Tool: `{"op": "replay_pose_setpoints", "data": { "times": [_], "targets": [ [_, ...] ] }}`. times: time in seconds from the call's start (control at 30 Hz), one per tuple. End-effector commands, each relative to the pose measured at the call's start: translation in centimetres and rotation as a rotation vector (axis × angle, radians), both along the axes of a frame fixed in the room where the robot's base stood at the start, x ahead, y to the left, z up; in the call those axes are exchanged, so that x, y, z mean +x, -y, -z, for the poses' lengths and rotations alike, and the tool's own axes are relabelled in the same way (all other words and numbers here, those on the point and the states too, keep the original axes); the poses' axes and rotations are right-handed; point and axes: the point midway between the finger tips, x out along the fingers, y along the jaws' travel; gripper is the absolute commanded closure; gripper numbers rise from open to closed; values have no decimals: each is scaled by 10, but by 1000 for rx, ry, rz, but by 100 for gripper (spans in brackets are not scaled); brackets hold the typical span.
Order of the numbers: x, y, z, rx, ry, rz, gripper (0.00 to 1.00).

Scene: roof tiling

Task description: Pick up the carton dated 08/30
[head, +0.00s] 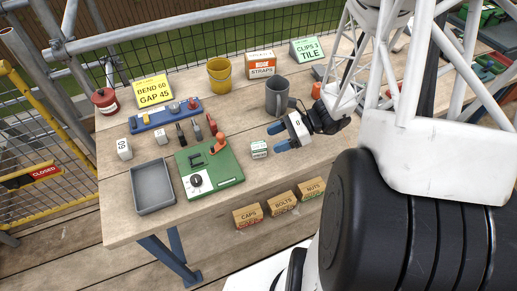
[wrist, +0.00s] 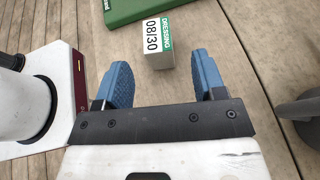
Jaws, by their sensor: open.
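A small white carton (wrist: 157,43) with a green band shows "DRESSING" and "08/30" in the wrist view. It stands on the wooden bench (wrist: 225,50), and in the head view the carton (head: 259,149) is just right of the green board. My gripper (head: 278,137) is at the carton's right, with its blue fingers apart and empty. In the wrist view my gripper (wrist: 160,65) is open, with the carton centred just past and between the fingertips.
The green board (head: 209,168) with a black dial lies left of the carton. A grey mug (head: 277,96) stands behind my gripper. A grey tray (head: 153,187), a blue holder (head: 165,115) and a yellow bucket (head: 219,75) are farther off.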

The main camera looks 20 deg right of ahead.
Motion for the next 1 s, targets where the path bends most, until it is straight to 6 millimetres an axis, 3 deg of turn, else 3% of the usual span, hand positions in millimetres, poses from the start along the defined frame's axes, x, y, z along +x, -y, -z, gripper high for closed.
{"op": "replay_pose_setpoints", "data": {
  "times": [0.23,0.77,1.0],
  "targets": [
    [2,-14,6,-1,-1,-1,36],
    [3,-18,8,-1,-1,-2,36],
    [5,-33,15,0,-1,-3,36]
  ]
}}
